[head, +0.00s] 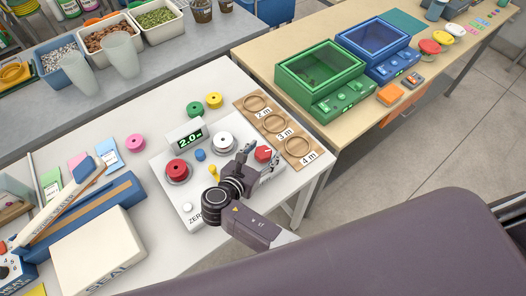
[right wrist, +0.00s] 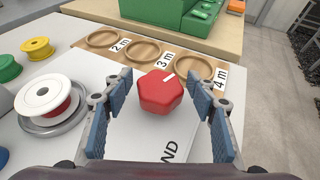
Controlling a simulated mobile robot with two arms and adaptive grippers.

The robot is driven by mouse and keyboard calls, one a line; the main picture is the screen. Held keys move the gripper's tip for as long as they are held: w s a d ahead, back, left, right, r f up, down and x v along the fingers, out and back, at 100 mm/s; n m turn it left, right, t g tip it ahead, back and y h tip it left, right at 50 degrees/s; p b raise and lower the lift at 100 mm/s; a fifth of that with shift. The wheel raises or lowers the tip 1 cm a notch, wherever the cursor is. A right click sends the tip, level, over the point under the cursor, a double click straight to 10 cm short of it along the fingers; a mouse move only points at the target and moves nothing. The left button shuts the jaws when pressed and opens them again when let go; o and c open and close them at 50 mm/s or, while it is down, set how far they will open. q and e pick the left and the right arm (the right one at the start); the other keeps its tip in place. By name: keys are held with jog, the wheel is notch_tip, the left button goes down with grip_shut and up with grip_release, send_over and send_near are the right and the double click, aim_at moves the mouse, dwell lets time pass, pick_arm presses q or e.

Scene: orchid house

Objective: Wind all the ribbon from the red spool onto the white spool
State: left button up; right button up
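The red spool (head: 178,169) sits on the left of a white winding machine (head: 170,208). The white spool (head: 223,142) sits on its right; in the right wrist view (right wrist: 42,95) red ribbon shows between its flanges. A small display (head: 189,136) reads 2.0. A red six-sided knob (head: 263,153) with a white mark is at the machine's right; it also shows in the right wrist view (right wrist: 160,92). My right gripper (right wrist: 168,104) is open, its fingers on either side of the knob with gaps. My left gripper is not in view.
A wooden board (head: 273,125) with round recesses marked 2 m, 3 m and 4 m lies right of the machine. Yellow (head: 214,100), green (head: 194,109) and pink (head: 135,143) spools stand around it. A heat sealer (head: 98,252) is at the left.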

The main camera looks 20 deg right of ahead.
aim_at(263, 152)
jog(key=shift+r, duration=0.15)
notch_tip(263, 152, up, 10)
jog(key=shift+f, duration=0.15)
dwell(0.5)
dwell(0.3)
